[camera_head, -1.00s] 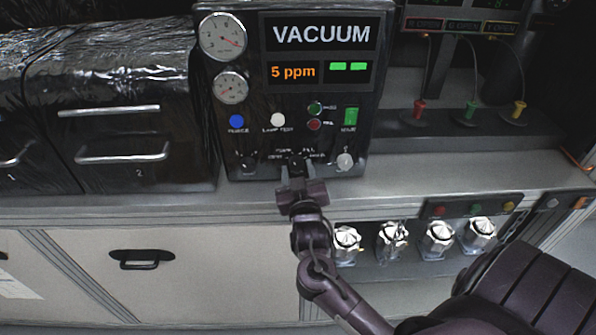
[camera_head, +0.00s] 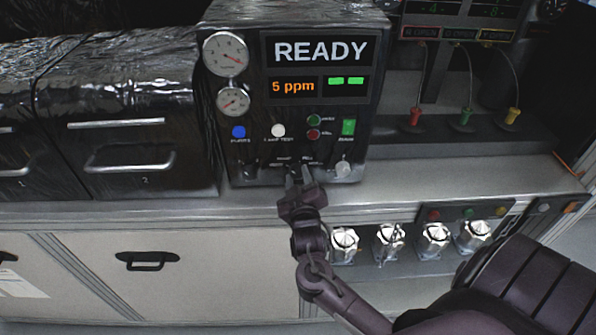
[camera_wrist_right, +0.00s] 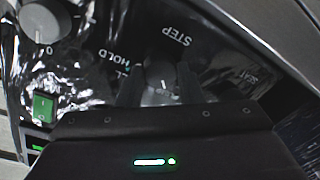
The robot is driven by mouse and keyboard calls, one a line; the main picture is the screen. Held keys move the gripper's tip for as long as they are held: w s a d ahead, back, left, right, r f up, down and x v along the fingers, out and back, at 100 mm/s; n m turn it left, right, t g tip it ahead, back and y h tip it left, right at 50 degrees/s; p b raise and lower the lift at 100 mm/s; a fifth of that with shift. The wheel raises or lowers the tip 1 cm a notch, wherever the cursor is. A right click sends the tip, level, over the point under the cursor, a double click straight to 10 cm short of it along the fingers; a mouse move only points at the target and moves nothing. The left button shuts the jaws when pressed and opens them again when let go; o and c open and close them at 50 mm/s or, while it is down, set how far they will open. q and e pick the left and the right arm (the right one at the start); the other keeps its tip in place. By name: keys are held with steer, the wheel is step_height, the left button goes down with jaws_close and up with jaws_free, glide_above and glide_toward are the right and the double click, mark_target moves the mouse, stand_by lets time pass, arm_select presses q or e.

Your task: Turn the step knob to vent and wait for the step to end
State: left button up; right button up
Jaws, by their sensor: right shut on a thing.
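The black control panel (camera_head: 262,112) has a display (camera_head: 320,51) reading READY, with "5 ppm" and two green bars below. My right gripper (camera_head: 297,178) is at the panel's lower middle, shut on the step knob. In the right wrist view the dark step knob (camera_wrist_right: 161,80) sits between the fingertips of my right gripper (camera_wrist_right: 160,90). The words STEP and HOLD show around it, and other lettering is partly hidden. The knob's exact setting is hard to tell. In the head view the gripper mostly covers the knob. My left gripper is not in view.
Two gauges (camera_head: 226,54) are at the panel's upper left. A blue button (camera_head: 239,132), a white button (camera_head: 278,130), a green switch (camera_head: 348,127) and a pale knob (camera_head: 343,168) surround the gripper. Several silver knobs (camera_head: 389,241) are below the counter edge.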

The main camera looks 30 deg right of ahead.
steer(key=shift+r+n+p, duration=0.2)
steer(key=shift+n+p, duration=0.9)
steer(key=shift+n, duration=0.1)
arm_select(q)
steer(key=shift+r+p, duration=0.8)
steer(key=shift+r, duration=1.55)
arm_select(e)
steer(key=shift+f+n, duration=0.15)
steer(key=shift+n, duration=0.95)
steer(key=shift+g, duration=0.3)
steer(key=o, duration=1)
arm_select(q)
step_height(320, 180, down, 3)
steer(key=b, duration=0.2)
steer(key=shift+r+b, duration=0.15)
steer(key=shift+b, duration=0.2)
arm_select(e)
steer(key=v, duration=0.8)
steer(key=shift+w+f, duration=0.1)
steer(key=shift+f, duration=0.05)
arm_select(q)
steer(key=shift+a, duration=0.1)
